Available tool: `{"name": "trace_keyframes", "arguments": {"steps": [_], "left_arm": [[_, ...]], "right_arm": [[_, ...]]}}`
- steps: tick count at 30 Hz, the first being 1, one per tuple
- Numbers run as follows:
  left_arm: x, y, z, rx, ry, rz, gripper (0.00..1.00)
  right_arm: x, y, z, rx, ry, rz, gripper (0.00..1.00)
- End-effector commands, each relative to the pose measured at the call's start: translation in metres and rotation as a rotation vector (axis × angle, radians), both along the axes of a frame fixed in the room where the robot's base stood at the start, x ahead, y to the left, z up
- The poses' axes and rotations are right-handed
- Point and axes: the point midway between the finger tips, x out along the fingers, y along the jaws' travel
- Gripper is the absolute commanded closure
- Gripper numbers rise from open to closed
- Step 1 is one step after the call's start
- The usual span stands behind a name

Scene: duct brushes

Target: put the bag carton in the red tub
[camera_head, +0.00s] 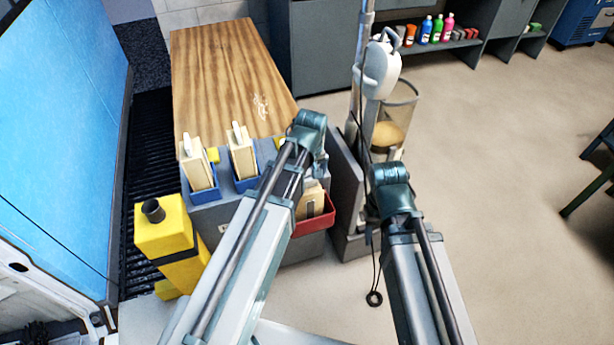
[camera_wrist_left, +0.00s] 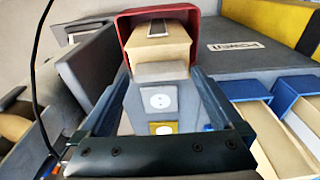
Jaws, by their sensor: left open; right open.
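The red tub (camera_head: 318,224) hangs on the grey front of the bench, and it also shows at the top of the left wrist view (camera_wrist_left: 126,38). A beige carton (camera_head: 311,199) sits inside it, tilted; it also shows in the left wrist view (camera_wrist_left: 158,50). I take it for the bag carton. My left gripper (camera_wrist_left: 160,100) is open and empty, its fingers apart just in front of the tub and carton. In the head view its fingertips are mostly hidden behind my arm. My right arm is to the right; its gripper is hidden.
Two blue tubs (camera_head: 204,194) with cartons (camera_head: 197,166) hang left of the red tub. A yellow container (camera_head: 167,240) stands at the bench's left. The wooden top (camera_head: 222,75) is mostly clear. A grey stand with a clear canister (camera_head: 397,112) is at the right, with a hanging cable loop (camera_head: 374,298).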

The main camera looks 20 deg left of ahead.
Motion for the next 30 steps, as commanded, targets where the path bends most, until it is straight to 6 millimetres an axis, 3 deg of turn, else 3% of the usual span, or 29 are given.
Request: {"name": "trace_keyframes", "arguments": {"steps": [24,30], "left_arm": [[-0.012,-0.008,0.119,0.000,0.000,0.000,0.00],[-0.013,-0.009,0.131,0.000,0.000,0.000,0.00]], "right_arm": [[0.000,0.000,0.119,0.000,0.000,-0.001,0.50],[0.000,0.000,0.131,0.000,0.000,-0.001,0.50]]}}
